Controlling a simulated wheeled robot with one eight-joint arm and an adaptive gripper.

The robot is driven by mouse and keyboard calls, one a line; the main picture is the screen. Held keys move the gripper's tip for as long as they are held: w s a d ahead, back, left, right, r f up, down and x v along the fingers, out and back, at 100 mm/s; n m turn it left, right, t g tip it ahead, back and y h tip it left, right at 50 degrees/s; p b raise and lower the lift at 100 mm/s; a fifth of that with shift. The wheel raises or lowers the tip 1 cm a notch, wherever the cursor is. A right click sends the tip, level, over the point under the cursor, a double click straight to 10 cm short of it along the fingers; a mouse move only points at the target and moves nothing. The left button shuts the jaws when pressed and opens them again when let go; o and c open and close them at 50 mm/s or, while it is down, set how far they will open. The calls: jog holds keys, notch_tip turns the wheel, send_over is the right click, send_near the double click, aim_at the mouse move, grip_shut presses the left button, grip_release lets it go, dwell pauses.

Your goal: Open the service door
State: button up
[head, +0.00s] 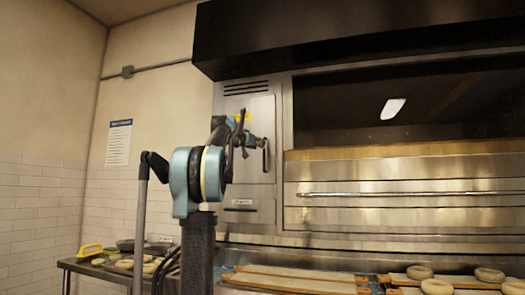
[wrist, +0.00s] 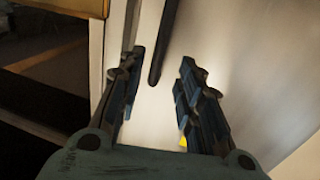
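The service door (head: 256,172) is a flat steel panel on the left of the big oven. It looks closed, flush with the steel front. Its dark upright handle (head: 265,156) is near its right edge. In the wrist view the handle (wrist: 164,42) is a dark bar on the pale door (wrist: 215,40). My gripper (head: 245,138) is in front of the upper door, partly covering it. In the wrist view my gripper (wrist: 160,68) is open, with the handle's lower end showing in line with the gap between the fingers. I cannot tell whether any finger touches it.
The oven's wide steel front (head: 400,190) with a long bar is right of the door. A dark hood (head: 360,35) overhangs above. Boards with bagels (head: 437,286) lie below at the right. A side table (head: 90,268) with bagels and a pan stands at the lower left.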

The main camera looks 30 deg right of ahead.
jog(key=x, duration=0.7)
